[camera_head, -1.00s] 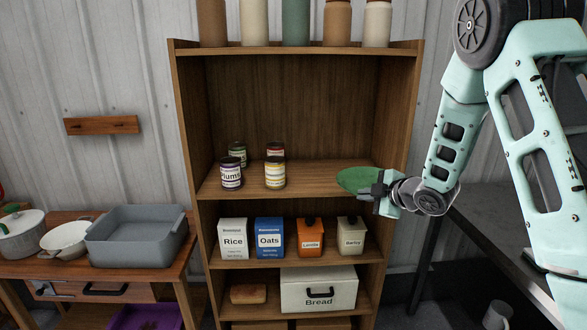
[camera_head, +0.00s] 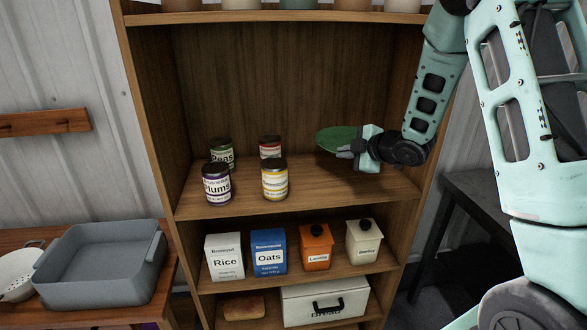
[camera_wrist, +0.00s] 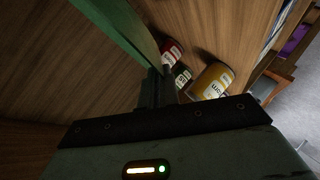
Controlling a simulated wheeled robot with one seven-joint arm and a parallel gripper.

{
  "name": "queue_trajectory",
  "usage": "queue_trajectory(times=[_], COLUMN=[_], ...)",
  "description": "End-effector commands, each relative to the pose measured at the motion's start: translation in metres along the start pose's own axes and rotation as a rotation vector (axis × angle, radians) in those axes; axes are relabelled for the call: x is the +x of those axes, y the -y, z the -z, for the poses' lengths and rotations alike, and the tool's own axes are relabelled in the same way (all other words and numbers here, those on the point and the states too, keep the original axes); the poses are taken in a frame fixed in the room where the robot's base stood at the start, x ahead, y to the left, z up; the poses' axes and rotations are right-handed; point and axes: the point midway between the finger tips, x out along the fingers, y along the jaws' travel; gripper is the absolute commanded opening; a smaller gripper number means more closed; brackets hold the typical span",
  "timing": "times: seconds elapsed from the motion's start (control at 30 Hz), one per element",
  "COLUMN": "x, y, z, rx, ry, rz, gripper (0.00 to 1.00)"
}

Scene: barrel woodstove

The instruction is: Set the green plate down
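The green plate (camera_head: 336,137) is held at its right edge by my gripper (camera_head: 352,149) in the head view. It is above the right part of the middle shelf (camera_head: 330,188) of the wooden shelf unit, with a gap visible below it. The plate looks close to level, slightly tilted. In the wrist view the plate (camera_wrist: 118,28) shows nearly edge-on as a green band running down to the fingers (camera_wrist: 155,90). The fingers are shut on its rim, though the exact contact is dark.
Plums (camera_head: 217,183), peas (camera_head: 221,153), a yellow-labelled can (camera_head: 274,180) and a red-topped can (camera_head: 270,147) stand on the shelf's left and middle. Its right part is bare. The unit's right side wall (camera_head: 428,150) is beside my gripper. Boxes and canisters fill the shelf below.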

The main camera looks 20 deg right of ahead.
Motion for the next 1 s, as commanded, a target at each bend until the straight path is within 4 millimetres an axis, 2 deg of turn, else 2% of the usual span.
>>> queue_trajectory(times=[0.3, 0.57, 0.83, 1.0], x=[0.019, 0.028, 0.042, 0.044], y=[0.033, 0.048, 0.072, 0.076], z=[-0.019, -0.027, -0.041, -0.044], rx=[0.003, 0.000, 0.001, -0.001], ry=[0.001, -0.001, -0.001, -0.001], rz=[0.004, 0.000, 0.001, -0.003], gripper=[0.00, 0.00, 0.00, 0.00])
